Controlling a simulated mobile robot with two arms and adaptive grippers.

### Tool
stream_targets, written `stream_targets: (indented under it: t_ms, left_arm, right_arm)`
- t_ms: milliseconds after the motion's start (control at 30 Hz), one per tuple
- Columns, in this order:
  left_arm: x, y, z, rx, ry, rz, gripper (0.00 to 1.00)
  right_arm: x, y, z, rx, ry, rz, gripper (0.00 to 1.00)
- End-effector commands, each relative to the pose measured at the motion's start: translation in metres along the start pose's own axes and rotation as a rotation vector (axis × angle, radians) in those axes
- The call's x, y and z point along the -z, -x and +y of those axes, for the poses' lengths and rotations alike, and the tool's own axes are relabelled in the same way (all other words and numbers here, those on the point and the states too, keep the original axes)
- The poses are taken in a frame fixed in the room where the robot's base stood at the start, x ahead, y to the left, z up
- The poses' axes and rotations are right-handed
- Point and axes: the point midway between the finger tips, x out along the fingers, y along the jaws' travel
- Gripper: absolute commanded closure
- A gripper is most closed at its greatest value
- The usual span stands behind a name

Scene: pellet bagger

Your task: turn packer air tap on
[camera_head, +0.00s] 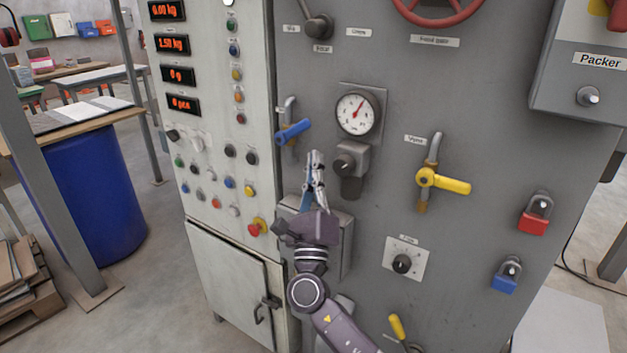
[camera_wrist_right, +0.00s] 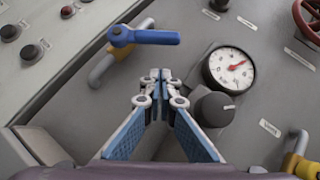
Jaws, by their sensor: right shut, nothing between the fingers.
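A blue-handled tap (camera_head: 294,131) sits on a grey pipe on the machine's grey front panel, left of the pressure gauge (camera_head: 357,113). Its handle slants across its pipe. In the right wrist view the blue handle (camera_wrist_right: 148,37) lies just beyond and above the fingertips. A yellow-handled tap (camera_head: 450,184) is further right, with its handle roughly across its pipe. I cannot read which tap is for air. My right gripper (camera_head: 315,155) is shut and empty, below and right of the blue handle, apart from it. Its fingertips also show in the wrist view (camera_wrist_right: 161,76). My left gripper is out of view.
A black regulator knob (camera_head: 344,164) under the gauge is close to the right of my gripper. A grey box (camera_head: 335,232) sticks out of the panel behind my wrist. A button panel (camera_head: 215,150) is at the left. Red (camera_head: 533,221) and blue (camera_head: 505,283) padlocks hang at the right.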

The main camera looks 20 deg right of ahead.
Motion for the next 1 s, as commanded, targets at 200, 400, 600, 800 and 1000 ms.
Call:
stream_targets:
  t_ms: [200,400,600,800,1000]
  left_arm:
    - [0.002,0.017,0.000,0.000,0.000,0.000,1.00]
    - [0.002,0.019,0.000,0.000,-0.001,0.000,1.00]
    - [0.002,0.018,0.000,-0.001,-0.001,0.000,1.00]
    - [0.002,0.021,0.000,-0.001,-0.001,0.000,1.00]
    - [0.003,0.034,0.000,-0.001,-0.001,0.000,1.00]
  right_arm:
    - [-0.023,-0.024,-0.001,0.000,-0.001,0.000,1.00]
    - [-0.028,-0.029,0.000,-0.001,-0.001,0.001,1.00]
    - [-0.028,-0.028,0.000,-0.001,-0.001,0.001,1.00]
    - [-0.029,-0.029,-0.001,-0.004,0.002,0.001,1.00]
    - [-0.031,-0.033,-0.003,-0.030,0.028,0.002,1.00]
